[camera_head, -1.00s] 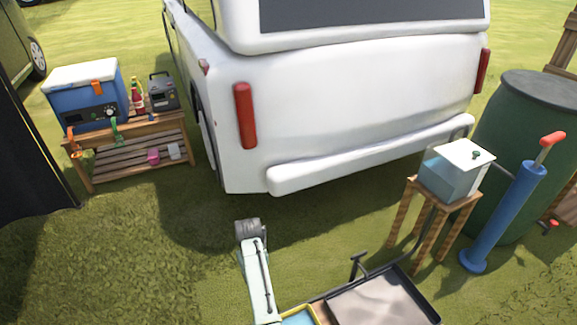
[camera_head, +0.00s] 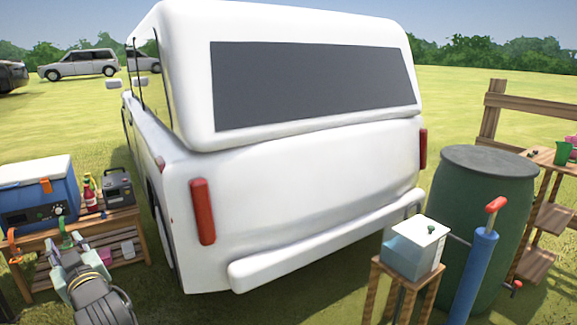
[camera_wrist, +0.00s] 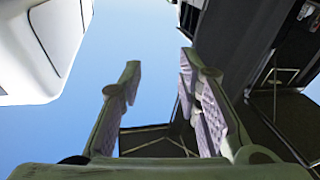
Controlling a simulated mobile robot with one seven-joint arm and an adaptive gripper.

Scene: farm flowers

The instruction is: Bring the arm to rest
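My gripper (camera_head: 63,246) shows at the lower left of the head view, in front of the wooden rack, with its fingers pointing up. In the wrist view my gripper (camera_wrist: 158,72) has its two fingers standing apart, with only blue sky between their tips. Nothing is held. My arm's lower links are cut off by the bottom edge of the head view.
A white van (camera_head: 290,190) fills the middle. A wooden rack (camera_head: 127,218) with a blue cooler (camera_head: 38,196) stands left. At right are a clear box (camera_head: 413,248) on a stool, a blue pump (camera_head: 473,275), a green barrel (camera_head: 484,215) and wooden shelving (camera_head: 532,262).

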